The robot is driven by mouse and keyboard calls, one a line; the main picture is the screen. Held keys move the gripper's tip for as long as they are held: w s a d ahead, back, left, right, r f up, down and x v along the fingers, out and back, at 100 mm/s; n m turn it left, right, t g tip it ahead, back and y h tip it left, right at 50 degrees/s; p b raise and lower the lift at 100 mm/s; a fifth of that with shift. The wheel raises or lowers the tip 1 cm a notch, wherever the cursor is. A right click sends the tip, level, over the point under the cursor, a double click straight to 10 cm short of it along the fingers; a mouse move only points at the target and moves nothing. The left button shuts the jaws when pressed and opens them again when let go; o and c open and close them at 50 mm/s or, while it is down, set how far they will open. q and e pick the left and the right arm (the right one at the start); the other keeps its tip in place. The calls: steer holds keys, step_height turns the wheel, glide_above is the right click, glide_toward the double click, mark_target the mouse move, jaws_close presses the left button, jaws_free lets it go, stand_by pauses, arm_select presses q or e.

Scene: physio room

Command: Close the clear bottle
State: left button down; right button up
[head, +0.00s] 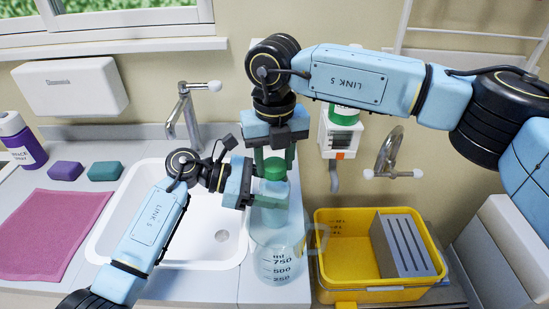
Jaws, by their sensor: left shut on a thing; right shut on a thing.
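The clear bottle (271,213), pale and see-through, is upright in the middle of the head view. My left gripper (264,196) comes in from the left and is shut on the bottle's upper body. My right gripper (275,164) points down from above and is shut on a green cap (274,171). The cap is directly over the bottle's top, in line with it. I cannot tell whether it is seated on the neck or just above it. The fingers hide part of the cap and bottle.
A clear measuring jug (278,268) stands at or below the bottle's lower end. A sink (215,255) with a tap (184,112) is left. A yellow crate (345,286) with a grey slotted block (404,243) is right. A pink cloth (52,232) lies far left.

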steer(key=shift+m, duration=0.9)
steer(key=o, duration=1.1)
steer(key=shift+r, duration=2.3)
steer(key=shift+c, duration=0.4)
